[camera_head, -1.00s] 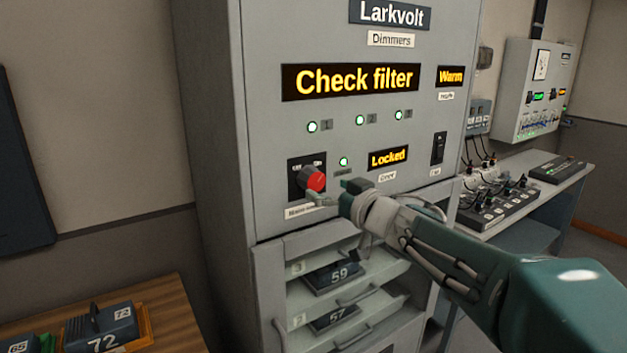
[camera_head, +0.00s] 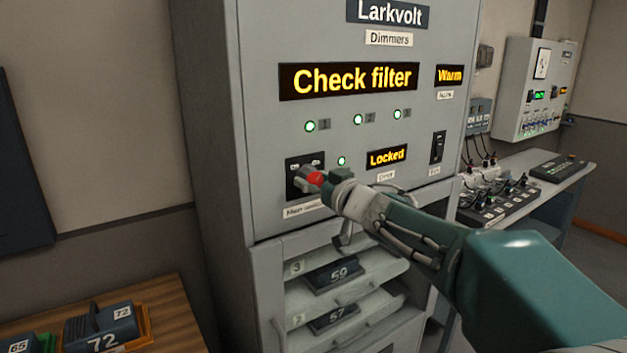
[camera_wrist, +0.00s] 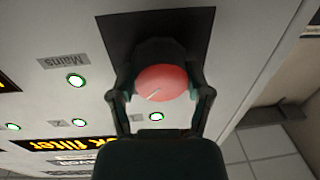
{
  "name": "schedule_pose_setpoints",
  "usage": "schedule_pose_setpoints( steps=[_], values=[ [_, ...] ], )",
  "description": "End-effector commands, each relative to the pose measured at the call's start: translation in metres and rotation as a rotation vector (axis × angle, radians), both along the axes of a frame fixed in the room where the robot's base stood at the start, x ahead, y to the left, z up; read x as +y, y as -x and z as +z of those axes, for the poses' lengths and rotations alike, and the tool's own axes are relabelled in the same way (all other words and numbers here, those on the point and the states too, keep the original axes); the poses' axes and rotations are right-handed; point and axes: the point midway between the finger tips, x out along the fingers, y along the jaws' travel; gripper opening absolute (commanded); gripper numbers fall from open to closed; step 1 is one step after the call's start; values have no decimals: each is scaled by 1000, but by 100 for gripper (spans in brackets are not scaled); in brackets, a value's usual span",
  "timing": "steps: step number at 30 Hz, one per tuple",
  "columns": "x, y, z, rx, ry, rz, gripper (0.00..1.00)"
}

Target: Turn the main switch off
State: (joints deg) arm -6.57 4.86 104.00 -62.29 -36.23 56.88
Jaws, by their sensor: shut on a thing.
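The main switch is a red rotary knob (camera_head: 316,179) on a black plate (camera_head: 291,187) on the front of the grey dimmer cabinet (camera_head: 262,130). In the wrist view the red knob (camera_wrist: 164,84) sits between the two fingers, with a pale mark on its face. My gripper (camera_head: 320,180) is shut on the knob, one finger on each side of it in the wrist view. My gripper hides part of the knob and plate in the head view. The label below the plate is too blurred to read fully.
Displays read "Check filter" (camera_head: 349,79), "Locked" (camera_head: 387,157) and "Warm" (camera_head: 450,75). Green lamps are lit, and a black rocker switch (camera_head: 438,147) is at right. Below are drawers with modules 59 (camera_head: 338,273) and 57. A wooden table (camera_head: 165,310) stands at lower left.

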Motion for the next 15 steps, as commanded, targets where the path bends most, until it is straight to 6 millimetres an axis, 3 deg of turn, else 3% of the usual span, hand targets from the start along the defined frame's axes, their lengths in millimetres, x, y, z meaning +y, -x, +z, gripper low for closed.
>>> schedule_pose_setpoints(
  steps=[15],
  values=[
    [0, 0, 1, -102, 150, -1, 17]
  ],
)
